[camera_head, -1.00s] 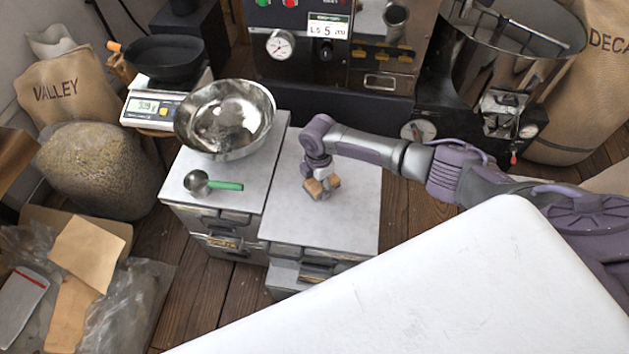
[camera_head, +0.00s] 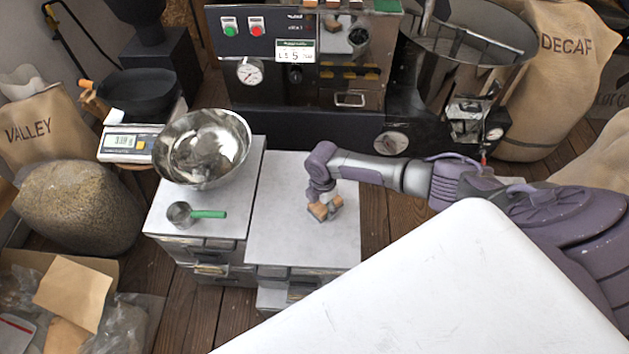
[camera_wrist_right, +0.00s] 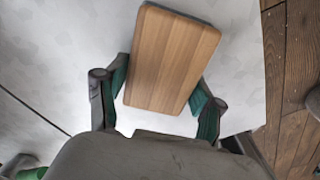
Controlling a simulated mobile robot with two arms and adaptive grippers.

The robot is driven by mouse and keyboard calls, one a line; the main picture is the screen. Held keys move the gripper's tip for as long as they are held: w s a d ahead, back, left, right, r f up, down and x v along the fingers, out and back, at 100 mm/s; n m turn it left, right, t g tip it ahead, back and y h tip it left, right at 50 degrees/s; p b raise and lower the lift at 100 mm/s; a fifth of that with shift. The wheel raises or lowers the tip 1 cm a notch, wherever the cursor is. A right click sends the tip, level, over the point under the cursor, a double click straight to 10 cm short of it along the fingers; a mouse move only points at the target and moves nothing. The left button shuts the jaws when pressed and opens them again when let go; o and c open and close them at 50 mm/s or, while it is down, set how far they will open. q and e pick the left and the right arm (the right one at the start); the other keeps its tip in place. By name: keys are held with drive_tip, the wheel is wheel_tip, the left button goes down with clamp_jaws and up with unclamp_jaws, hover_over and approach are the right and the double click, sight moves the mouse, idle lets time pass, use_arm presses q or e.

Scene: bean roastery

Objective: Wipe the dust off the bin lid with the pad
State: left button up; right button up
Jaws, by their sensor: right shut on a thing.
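The bin lid (camera_head: 290,180) is the pale grey top of the right-hand bin, with faint mottled patches that look like dust in the right wrist view (camera_wrist_right: 60,60). My right gripper (camera_head: 324,210) is over the lid, towards its right side. It is shut on the pad (camera_wrist_right: 172,58), a block with a wooden back, held between the green-lined fingers. The pad's underside is hidden; it is low at the lid, but I cannot tell if it touches. My left gripper is not in view.
A second bin on the left bears a steel bowl (camera_head: 203,148) and a green-handled scoop (camera_head: 197,214). A scale (camera_head: 128,143) with a black pan stands behind it. The roaster (camera_head: 300,75) closes the back. A large white surface (camera_head: 440,290) fills the front right.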

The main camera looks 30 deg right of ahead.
drive_tip(key=shift+r+p, duration=0.45)
wheel_tip(320, 180, up, 5)
drive_tip(key=p, duration=0.4)
drive_tip(key=shift+r+p, duration=0.1)
drive_tip(key=shift+p, duration=0.3)
wheel_tip(320, 180, up, 3)
drive_tip(key=p, duration=0.3)
drive_tip(key=shift+w, duration=0.1)
drive_tip(key=shift+a, duration=0.1)
